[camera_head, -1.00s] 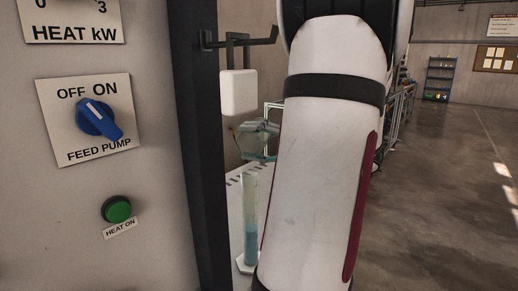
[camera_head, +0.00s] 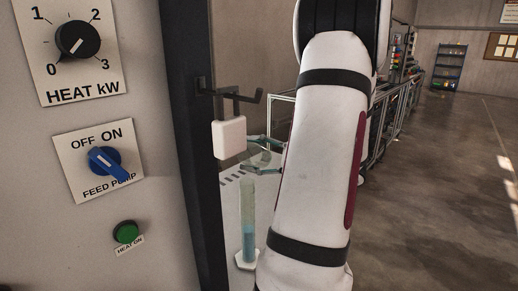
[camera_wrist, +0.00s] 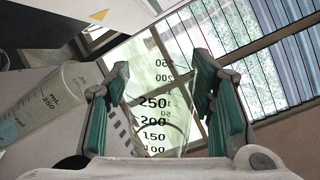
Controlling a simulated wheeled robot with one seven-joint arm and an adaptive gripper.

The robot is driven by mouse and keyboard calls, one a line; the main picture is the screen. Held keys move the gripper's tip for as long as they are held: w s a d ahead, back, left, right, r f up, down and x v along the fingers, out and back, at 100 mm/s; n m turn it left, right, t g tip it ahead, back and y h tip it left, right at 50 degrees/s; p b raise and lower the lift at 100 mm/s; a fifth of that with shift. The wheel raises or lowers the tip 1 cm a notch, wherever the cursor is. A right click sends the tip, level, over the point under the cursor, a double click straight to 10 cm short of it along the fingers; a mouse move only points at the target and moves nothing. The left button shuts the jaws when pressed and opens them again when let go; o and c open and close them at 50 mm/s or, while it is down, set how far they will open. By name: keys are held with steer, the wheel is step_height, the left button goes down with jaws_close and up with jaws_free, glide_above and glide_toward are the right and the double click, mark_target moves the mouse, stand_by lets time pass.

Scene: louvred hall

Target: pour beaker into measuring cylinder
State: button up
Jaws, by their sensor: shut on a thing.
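The measuring cylinder (camera_head: 247,215) is tall and clear, with blue liquid in its lower part. It stands upright on a pale foot to the left of my arm, and its graduated wall also shows at the left of the wrist view (camera_wrist: 45,103). My gripper (camera_head: 262,156) is shut on the clear glass beaker (camera_head: 257,160), just above the cylinder's mouth. In the wrist view the beaker (camera_wrist: 153,122), with black volume marks, sits between the green pads of my gripper (camera_wrist: 160,85). It looks tilted in the head view. I cannot make out any liquid in or leaving it.
A control panel (camera_head: 80,195) with knobs and a green button fills the left, edged by a dark post (camera_head: 190,150). A white box (camera_head: 229,138) and a dark bracket (camera_head: 238,97) are close to my gripper. Open floor (camera_head: 440,210) lies right.

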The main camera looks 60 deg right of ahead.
steer(key=shift+d+f+m+p, duration=0.2)
steer(key=shift+m+p, duration=0.15)
steer(key=shift+m, duration=0.35)
steer(key=shift+r, duration=0.1)
steer(key=p, duration=0.1)
steer(key=d+r+m+p, duration=0.1)
steer(key=p, duration=0.1)
steer(key=shift+d+r+m, duration=0.15)
steer(key=shift+d+m, duration=0.15)
steer(key=d+m+p, duration=0.1)
steer(key=r+m+p, duration=0.1)
steer(key=p, duration=0.1)
steer(key=d+m+p, duration=0.1)
steer(key=shift+w+d+r, duration=0.2)
steer(key=shift+d+r, duration=0.1)
steer(key=shift+d, duration=0.05)
steer(key=shift+w+d+m+p, duration=0.15)
steer(key=shift+d+m+p, duration=0.25)
steer(key=shift+p, duration=0.15)
steer(key=shift+r, duration=0.1)
